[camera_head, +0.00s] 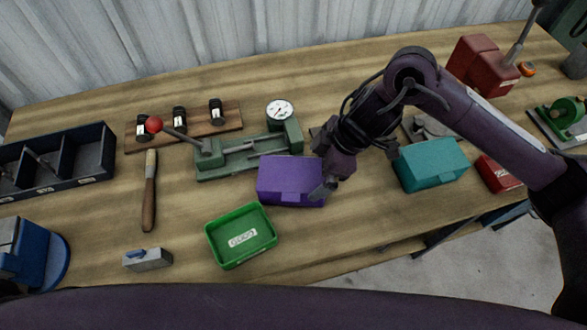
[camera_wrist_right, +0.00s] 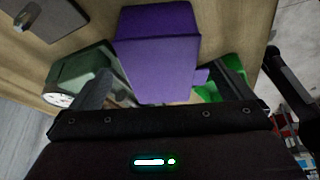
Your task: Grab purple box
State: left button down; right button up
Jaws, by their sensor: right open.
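The purple box (camera_head: 290,182) sits on the wooden table near the middle, just behind the green tray. My right gripper (camera_head: 325,188) is at the right end of the box, with a finger close to its front right corner. In the right wrist view the purple box (camera_wrist_right: 158,50) lies ahead of the two spread fingers of my right gripper (camera_wrist_right: 168,88). The gripper is open and holds nothing; I cannot tell whether a finger touches the box. My left gripper is not in view.
A green tray (camera_head: 241,237) stands in front of the box. A green fixture with a dial (camera_head: 280,113) is close behind it. A teal box (camera_head: 430,165) stands to the right. A wooden-handled tool (camera_head: 149,195) lies left. Bare table lies between the tool and the tray.

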aim_at(312, 175)
jog(key=shift+w+d+f, duration=0.2)
jog(key=shift+f, duration=0.1)
jog(key=shift+x, duration=1)
jog(key=shift+s+a+f, duration=0.1)
jog(key=shift+a+f, duration=0.1)
jog(key=shift+f, duration=0.1)
jog(key=x, duration=0.3)
jog(key=shift+s+f, duration=0.15)
jog(key=shift+f, duration=0.05)
jog(key=shift+a+f, duration=0.25)
jog(key=shift+f, duration=0.25)
jog(key=c, duration=0.9)
jog(key=shift+r, duration=0.1)
jog(key=shift+c, duration=0.7)
